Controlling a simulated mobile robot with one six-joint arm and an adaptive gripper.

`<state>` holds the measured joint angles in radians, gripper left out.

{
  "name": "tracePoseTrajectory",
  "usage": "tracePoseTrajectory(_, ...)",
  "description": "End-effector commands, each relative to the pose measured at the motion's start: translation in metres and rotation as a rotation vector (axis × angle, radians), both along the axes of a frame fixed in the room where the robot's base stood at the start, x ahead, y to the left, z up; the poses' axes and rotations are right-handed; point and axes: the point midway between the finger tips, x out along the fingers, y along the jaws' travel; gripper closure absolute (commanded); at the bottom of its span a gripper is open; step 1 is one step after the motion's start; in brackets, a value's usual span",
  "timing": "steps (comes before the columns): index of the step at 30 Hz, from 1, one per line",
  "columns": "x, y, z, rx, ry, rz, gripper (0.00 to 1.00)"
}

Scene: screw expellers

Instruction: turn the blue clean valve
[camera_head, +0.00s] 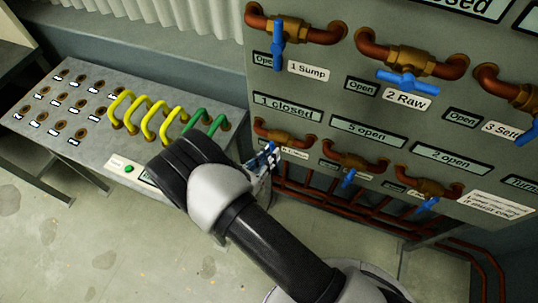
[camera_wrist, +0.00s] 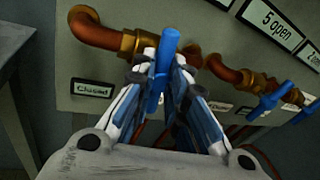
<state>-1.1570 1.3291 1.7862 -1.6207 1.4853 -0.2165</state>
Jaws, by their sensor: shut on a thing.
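A blue valve handle (camera_wrist: 166,50) on a brass valve body with copper pipe stands between the fingertips of my gripper (camera_wrist: 160,72) in the wrist view. The two fingers are shut on it from both sides, and the handle points roughly up and down there. In the head view my gripper (camera_head: 264,160) is at the lower left valve of the panel, and its handle is largely hidden by the fingers. The small label beside this valve is partly hidden and too small to read in the head view. A label reading Closed (camera_wrist: 91,89) sits left of the valve in the wrist view.
Two more lower valves with blue handles (camera_head: 348,178) (camera_head: 427,205) lie to the right. Larger valves, 1 Sump (camera_head: 278,45) and 2 Raw (camera_head: 407,82), sit above. A bench (camera_head: 60,140) with yellow and green cables stands left. Red pipes run below the panel.

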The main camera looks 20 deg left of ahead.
Motion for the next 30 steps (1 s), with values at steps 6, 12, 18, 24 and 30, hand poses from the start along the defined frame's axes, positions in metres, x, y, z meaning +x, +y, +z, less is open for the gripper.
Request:
tracePoseTrajectory(6,0.0000,-0.0012,0.0017,0.122,-0.010,0.000,1.00)
tracePoseTrajectory(12,-0.0001,-0.0018,0.0015,0.190,-0.015,0.000,1.00)
tracePoseTrajectory(18,-0.0002,-0.0022,0.0014,0.211,-0.017,-0.001,1.00)
tracePoseTrajectory(24,-0.0001,-0.0021,0.0013,0.213,-0.017,0.000,1.00)
tracePoseTrajectory(30,-0.0001,-0.0020,0.0012,0.213,-0.017,0.000,0.80)
